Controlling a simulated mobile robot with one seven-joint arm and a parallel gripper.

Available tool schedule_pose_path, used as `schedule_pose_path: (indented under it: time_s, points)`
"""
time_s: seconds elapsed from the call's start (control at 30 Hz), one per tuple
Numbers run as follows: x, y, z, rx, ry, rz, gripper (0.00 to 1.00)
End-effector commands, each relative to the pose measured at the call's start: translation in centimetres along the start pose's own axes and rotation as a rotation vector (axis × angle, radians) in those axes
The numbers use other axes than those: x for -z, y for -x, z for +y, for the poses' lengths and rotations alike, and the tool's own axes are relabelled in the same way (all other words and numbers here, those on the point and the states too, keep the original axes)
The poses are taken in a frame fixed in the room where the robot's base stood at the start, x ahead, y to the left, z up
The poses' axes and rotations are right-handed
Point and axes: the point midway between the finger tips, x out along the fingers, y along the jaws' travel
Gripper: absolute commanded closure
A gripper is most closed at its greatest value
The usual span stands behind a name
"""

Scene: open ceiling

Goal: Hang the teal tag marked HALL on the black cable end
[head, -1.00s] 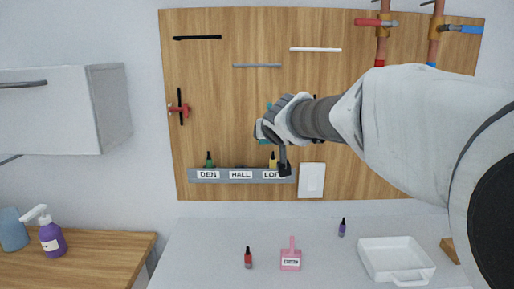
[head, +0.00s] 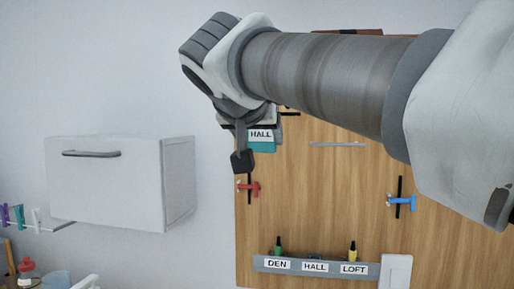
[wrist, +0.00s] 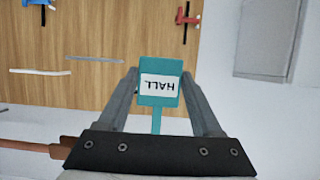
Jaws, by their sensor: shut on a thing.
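The teal tag marked HALL (head: 261,147) is held in my gripper (head: 243,160), high in front of the board's upper left. In the wrist view the tag (wrist: 160,98) stands between the two fingers of my gripper (wrist: 160,75), its lettering upside down and its teal stem toward the palm. The black cable end (head: 291,113) shows just right of the tag in the head view, mostly hidden by my arm and gripper. It cannot be made out in the wrist view, and I cannot tell the gap between it and the tag.
A grey cable end (head: 337,144) and a white one (wrist: 40,71) are on the wooden board (head: 320,210). A red valve (head: 250,188) and blue valve (head: 401,201) are there too. A label rack (head: 294,265) sits below. A white cabinet (head: 105,182) hangs left.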

Motion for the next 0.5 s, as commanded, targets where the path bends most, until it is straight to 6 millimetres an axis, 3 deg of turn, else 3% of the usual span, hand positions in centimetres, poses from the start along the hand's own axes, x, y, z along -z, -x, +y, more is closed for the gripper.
schedule_pose_path:
  time_s: [0.5]
  points:
    - [0.24, -0.45, 0.05, -0.001, 0.001, 0.0, 0.88]
